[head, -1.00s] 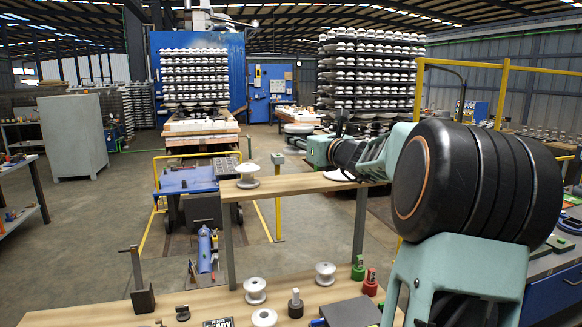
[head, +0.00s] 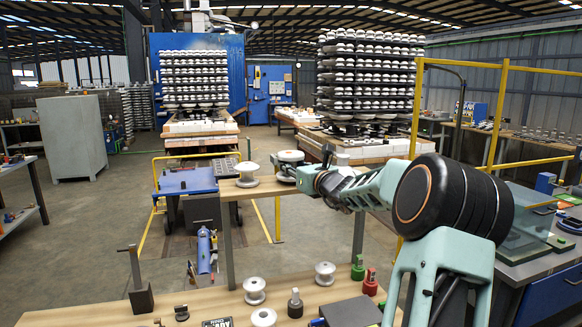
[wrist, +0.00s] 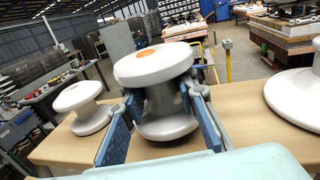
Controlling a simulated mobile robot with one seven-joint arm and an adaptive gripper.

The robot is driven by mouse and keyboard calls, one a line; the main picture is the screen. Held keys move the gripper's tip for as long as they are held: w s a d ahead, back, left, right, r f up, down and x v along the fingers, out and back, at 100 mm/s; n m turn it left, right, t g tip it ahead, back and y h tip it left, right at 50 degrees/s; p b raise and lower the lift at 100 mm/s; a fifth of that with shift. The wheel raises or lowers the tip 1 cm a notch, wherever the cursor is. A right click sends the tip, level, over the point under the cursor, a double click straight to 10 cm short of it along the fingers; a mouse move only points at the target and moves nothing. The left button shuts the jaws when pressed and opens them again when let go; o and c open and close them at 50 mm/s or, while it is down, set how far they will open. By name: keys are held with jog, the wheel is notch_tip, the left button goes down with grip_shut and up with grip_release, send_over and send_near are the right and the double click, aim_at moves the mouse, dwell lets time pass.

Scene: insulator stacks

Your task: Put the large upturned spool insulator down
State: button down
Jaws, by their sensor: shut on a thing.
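The large spool insulator (wrist: 153,66), white with an orange mark on its upper disc, stands upright between the blue-padded fingers of my gripper (wrist: 162,100) in the wrist view. The fingers are shut around its narrow waist. In the head view its upper disc (head: 290,156) shows just beyond my gripper (head: 291,168), over the right part of the wooden shelf (head: 262,189). Its lower disc is at about shelf height; whether it touches the board I cannot tell.
A smaller white spool (head: 247,175) stands on the shelf left of the held one, with a gap between. In the wrist view a wide white insulator (wrist: 297,92) stands close on the right. Several white spools and tools lie on the lower bench (head: 200,305).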

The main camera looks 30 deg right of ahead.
jog(key=shift+r, duration=0.2)
jog(key=shift+f, duration=0.2)
jog(key=c, duration=1.5)
grip_release()
jog(key=shift+c, duration=0.2)
jog(key=shift+r, duration=0.15)
jog(key=shift+s, duration=0.4)
jog(key=s+b, duration=0.1)
jog(key=s, duration=1)
jog(key=shift+s+a, duration=0.15)
jog(key=shift+a, duration=0.25)
